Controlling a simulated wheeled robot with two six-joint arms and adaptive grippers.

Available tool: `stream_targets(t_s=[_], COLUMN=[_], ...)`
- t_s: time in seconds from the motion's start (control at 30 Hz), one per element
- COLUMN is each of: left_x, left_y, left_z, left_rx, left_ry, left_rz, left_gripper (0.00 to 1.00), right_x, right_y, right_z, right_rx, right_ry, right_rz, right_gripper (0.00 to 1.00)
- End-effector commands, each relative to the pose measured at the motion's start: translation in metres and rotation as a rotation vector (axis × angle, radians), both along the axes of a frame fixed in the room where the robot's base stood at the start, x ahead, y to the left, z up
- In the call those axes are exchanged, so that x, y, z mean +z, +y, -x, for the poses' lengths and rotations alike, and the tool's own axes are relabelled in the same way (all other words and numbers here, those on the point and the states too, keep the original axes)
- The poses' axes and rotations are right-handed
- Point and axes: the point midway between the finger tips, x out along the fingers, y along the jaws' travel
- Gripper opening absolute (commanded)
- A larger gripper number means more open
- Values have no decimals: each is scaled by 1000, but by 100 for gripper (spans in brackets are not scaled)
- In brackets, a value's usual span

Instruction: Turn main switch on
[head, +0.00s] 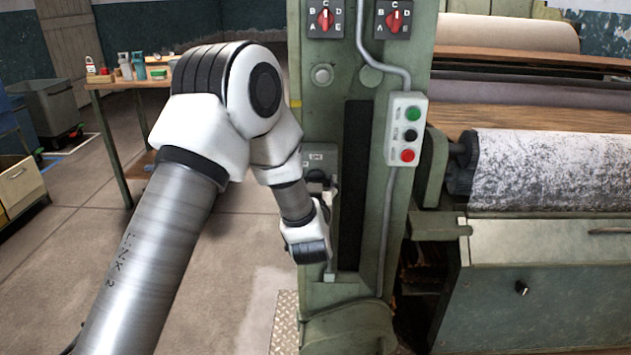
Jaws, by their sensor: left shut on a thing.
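The main switch (319,158) is a grey box with a dark knob low on the left side of the green machine column. My left arm comes in from the left and bends down in front of the column. My left gripper (323,187) is at the switch, mostly hidden by my own wrist and forearm. It appears shut on the switch's dark knob; the fingertips and the knob's exact angle are hard to make out. My right gripper is not in view.
Two red rotary selectors (325,19) (395,19) sit higher on the column. A push-button box (406,129) with green, black and red buttons is to the right, beside a conduit. Machine rollers (550,168) are further right. A wooden table (112,84) with bottles stands behind left.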

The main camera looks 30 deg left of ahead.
Motion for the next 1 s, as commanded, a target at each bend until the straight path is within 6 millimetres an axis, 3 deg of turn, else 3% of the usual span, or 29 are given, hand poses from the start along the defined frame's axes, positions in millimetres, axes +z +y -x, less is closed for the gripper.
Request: stream_targets(t_s=[0.37, 1.0], left_x=[5, 4], left_y=[-1, -2], left_z=[-1, -2], left_rx=[0, -1], left_ry=[123, 439], left_rz=[-199, -716], left_gripper=[38, 38], right_x=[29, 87], right_y=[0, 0], right_z=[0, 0], right_rx=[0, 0], right_ry=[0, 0], right_rz=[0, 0], right_gripper=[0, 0])
